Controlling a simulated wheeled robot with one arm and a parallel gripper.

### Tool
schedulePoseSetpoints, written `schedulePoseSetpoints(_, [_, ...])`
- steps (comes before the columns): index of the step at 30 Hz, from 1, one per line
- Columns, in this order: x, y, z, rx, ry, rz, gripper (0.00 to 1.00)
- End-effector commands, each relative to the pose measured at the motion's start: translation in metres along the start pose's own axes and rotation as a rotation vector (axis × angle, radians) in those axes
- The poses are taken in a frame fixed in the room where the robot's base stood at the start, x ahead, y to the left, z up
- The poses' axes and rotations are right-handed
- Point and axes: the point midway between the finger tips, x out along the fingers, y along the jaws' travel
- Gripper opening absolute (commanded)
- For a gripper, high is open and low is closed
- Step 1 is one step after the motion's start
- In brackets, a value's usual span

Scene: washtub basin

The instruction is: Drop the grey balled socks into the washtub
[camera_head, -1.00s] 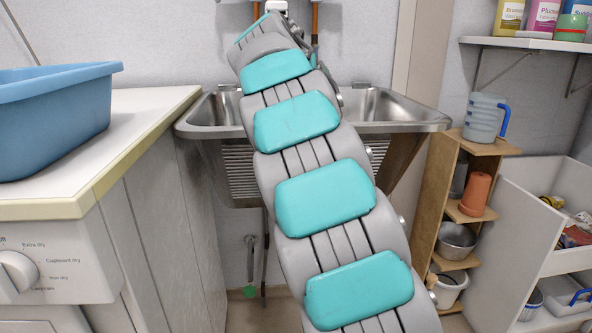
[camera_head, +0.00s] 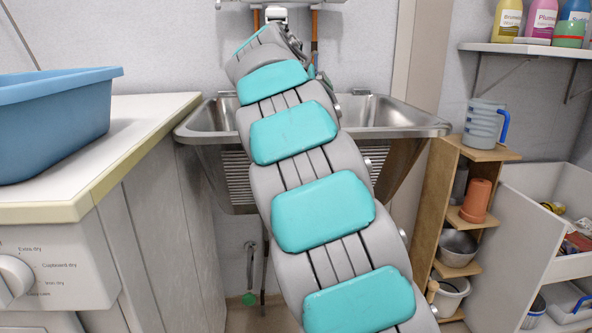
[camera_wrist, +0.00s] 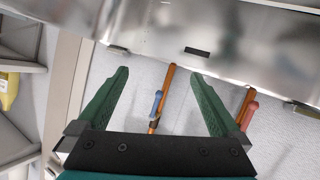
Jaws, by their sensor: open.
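The grey balled socks do not show in either view. A steel double basin (camera_head: 410,119) stands against the back wall in the head view; my arm crosses in front of it and hides its middle. A blue plastic tub (camera_head: 55,110) sits on the counter at the left; its inside is mostly hidden. My gripper (camera_wrist: 160,73) shows in the wrist view, its two green fingers apart with nothing between them. In the head view the gripper is hidden at the far end of my arm.
Copper pipes with a blue handle (camera_wrist: 156,103) and a red handle (camera_wrist: 249,115) run along the wall beyond my fingers. A steel surface (camera_wrist: 200,35) crosses above them. A wooden rack (camera_head: 430,205) with pots and a jug (camera_head: 483,122) stands at the right, beside white drawers (camera_head: 530,220).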

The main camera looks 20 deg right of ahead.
Motion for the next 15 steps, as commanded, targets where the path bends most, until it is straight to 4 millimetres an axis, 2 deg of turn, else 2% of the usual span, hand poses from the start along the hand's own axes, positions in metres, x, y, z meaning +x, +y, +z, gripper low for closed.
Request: schedulePoseSetpoints(15, [-0.070, 0.000, -0.001, 0.000, 0.004, -0.001, 1.00])
